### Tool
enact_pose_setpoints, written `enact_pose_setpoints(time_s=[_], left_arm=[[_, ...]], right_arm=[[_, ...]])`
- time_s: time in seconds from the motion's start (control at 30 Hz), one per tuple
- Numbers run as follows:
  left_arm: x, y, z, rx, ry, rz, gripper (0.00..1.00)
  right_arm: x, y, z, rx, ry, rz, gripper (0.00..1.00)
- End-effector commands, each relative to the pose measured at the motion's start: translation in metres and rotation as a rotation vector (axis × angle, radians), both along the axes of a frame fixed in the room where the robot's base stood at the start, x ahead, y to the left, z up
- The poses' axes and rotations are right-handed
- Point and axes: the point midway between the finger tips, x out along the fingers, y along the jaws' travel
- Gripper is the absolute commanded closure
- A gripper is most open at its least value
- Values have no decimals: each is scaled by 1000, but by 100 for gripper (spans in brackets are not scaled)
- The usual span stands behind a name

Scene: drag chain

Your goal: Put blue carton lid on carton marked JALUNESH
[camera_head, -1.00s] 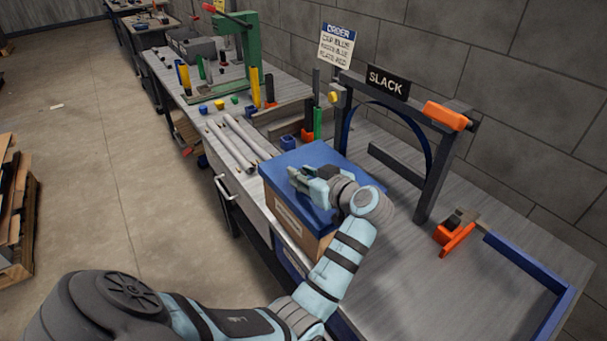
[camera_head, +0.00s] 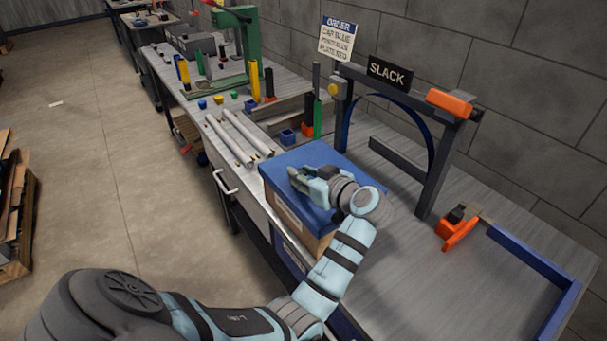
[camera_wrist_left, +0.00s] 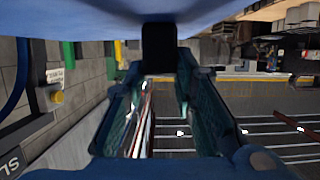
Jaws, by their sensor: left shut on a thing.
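The blue carton lid (camera_head: 318,157) lies flat over the top of a brown carton (camera_head: 292,223) near the bench's front edge. I cannot tell whether it is fully seated. A pale label shows on the carton's front, but its writing is too small to read. My left gripper (camera_head: 297,179) is just above the lid. In the left wrist view, the fingers (camera_wrist_left: 160,75) close around a dark block-like piece (camera_wrist_left: 159,47) under the blue surface of the lid (camera_wrist_left: 90,14), and it looks like the lid's grip. My right gripper is not in view.
A dark frame signed SLACK (camera_head: 389,72) stands close behind the carton. White tubes (camera_head: 240,135) lie left of it, with a blue bin (camera_head: 287,137) nearby. An orange tool (camera_head: 457,230) lies to the right.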

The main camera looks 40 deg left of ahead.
Motion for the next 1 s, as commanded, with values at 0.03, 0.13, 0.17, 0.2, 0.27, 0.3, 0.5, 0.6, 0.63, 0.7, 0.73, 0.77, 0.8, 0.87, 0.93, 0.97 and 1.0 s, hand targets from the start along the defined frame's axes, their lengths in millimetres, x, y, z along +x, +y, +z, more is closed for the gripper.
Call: enact_pose_setpoints(time_s=[0.03, 0.13, 0.17, 0.2, 0.27, 0.3, 0.5, 0.6, 0.63, 0.7, 0.73, 0.77, 0.8, 0.87, 0.93, 0.97, 1.0], left_arm=[[0, 0, -2, 0, 0, 0, 100], [0, 0, -5, 1, 0, 0, 100], [0, 0, -4, 1, 0, 0, 73], [0, 0, -4, 0, 0, 0, 66], [0, 0, -3, 0, 0, 0, 57], [0, 0, -3, 0, 0, 0, 52], [0, 0, -3, 0, 0, 0, 52], [0, 0, -1, 0, -1, 0, 52], [0, 0, 1, 0, -2, 1, 52], [0, 0, 11, 0, -5, 2, 52], [0, 0, 17, 0, -4, 0, 52], [0, 0, 24, -1, -7, 0, 52], [1, 0, 34, -1, -7, 0, 52], [0, 0, 51, -1, -7, 0, 52], [0, 0, 68, -1, -6, 1, 52], [0, 0, 75, -1, -6, 0, 52], [1, 0, 82, 0, -4, 0, 52]], right_arm=[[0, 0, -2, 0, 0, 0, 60], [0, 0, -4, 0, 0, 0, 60], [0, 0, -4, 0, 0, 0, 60], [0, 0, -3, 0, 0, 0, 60], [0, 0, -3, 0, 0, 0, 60], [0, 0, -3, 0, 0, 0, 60], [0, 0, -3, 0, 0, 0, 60], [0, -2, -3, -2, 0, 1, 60], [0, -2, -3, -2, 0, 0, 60], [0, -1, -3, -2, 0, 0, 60], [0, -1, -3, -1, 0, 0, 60], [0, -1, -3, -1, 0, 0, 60], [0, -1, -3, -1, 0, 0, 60], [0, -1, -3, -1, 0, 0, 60], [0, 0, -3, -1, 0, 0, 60], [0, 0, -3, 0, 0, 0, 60], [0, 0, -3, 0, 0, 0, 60]])
